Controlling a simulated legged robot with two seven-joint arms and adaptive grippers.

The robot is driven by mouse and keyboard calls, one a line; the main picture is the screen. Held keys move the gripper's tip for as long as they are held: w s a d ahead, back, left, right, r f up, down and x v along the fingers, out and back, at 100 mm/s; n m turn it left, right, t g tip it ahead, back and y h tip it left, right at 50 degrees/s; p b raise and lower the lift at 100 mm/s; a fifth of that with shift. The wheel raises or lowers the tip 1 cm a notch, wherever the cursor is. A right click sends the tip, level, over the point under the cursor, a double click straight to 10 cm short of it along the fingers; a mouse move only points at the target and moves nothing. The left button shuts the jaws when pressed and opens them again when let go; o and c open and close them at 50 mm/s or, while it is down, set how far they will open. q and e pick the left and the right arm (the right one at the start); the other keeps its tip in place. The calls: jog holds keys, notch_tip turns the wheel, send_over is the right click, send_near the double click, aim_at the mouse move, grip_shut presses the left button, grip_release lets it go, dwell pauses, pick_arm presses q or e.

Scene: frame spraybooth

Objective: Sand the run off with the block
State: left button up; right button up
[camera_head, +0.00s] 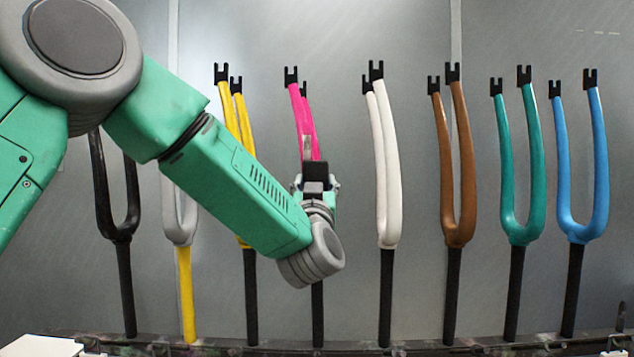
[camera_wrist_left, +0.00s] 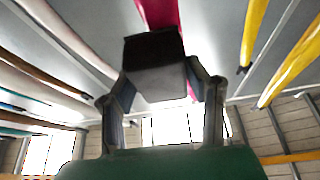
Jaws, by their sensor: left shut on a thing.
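My left gripper (camera_head: 318,187) is in front of the pink fork (camera_head: 303,125), around the lower part of its legs. In the left wrist view my left gripper (camera_wrist_left: 160,90) is shut on a dark block (camera_wrist_left: 153,62), with a finger on each side. The block is also in the head view (camera_head: 315,171), upright in the gripper. The pink fork (camera_wrist_left: 158,12) rises right behind the block; I cannot tell whether they touch. The gripper and forearm hide the fork's crown. My right gripper is not in view.
A yellow fork (camera_head: 228,108) stands left of the pink one, partly behind my arm. A white fork (camera_head: 387,165) stands to the right, then brown (camera_head: 457,170), green (camera_head: 523,175) and blue (camera_head: 583,170) forks. All stand on a dark rail (camera_head: 420,345) before a grey wall.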

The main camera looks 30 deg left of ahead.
pick_arm(q)
notch_tip(320, 180, down, 5)
jog(key=b, duration=0.3)
jog(key=shift+s+r, duration=0.1)
jog(key=shift+r, duration=0.1)
jog(key=s+d, duration=0.2)
jog(key=s, duration=0.3)
jog(key=shift+d+b, duration=0.4)
jog(key=shift+s+a, duration=0.1)
jog(key=shift+s, duration=0.1)
